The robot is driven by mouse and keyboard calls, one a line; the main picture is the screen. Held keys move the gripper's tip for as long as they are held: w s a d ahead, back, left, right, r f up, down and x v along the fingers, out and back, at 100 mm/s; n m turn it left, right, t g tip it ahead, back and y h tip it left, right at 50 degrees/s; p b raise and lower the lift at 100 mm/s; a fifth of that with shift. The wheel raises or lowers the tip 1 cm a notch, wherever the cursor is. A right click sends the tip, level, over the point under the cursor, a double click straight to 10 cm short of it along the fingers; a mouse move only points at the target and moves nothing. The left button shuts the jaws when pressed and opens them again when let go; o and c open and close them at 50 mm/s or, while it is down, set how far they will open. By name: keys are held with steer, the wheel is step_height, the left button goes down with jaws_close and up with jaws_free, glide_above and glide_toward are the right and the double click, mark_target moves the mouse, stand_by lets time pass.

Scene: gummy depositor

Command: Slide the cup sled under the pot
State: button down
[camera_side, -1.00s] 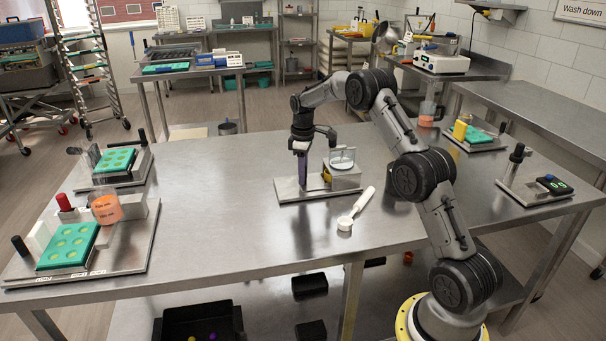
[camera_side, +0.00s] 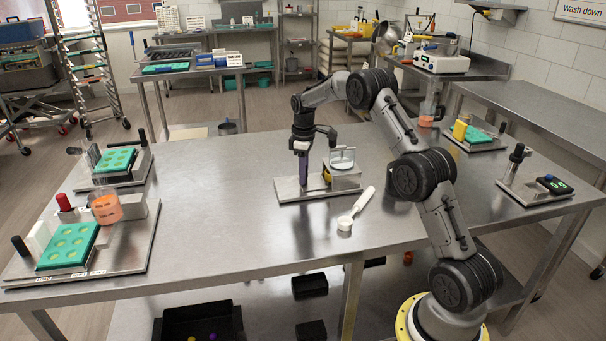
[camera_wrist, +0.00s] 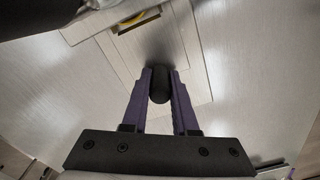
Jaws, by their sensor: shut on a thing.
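My gripper (camera_side: 302,172) points down over a metal base plate (camera_side: 290,192) in the middle of the table. In the wrist view, its purple fingers (camera_wrist: 160,100) are shut on a rounded black handle (camera_wrist: 160,84), which appears to belong to the cup sled. The pot (camera_side: 343,158) is a small metal vessel on a block-like stand, just right of my gripper on the same plate. A yellow part (camera_side: 326,174) shows low between my gripper and the stand; it also shows at the top of the wrist view (camera_wrist: 138,20). The sled's body is mostly hidden by my fingers.
A white scoop (camera_side: 355,209) lies on the table in front of the plate. Stations with green moulds (camera_side: 68,245) stand at the left. Another plate with a black handle and dark device (camera_side: 553,184) is at the right.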

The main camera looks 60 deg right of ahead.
mark_target(314, 182)
steer(key=shift+s+d, duration=1.15)
steer(key=shift+d, duration=0.05)
steer(key=c, duration=0.7)
jaws_free()
steer(key=shift+r, duration=0.15)
step_height(314, 182, up, 14)
steer(key=shift+f, duration=0.2)
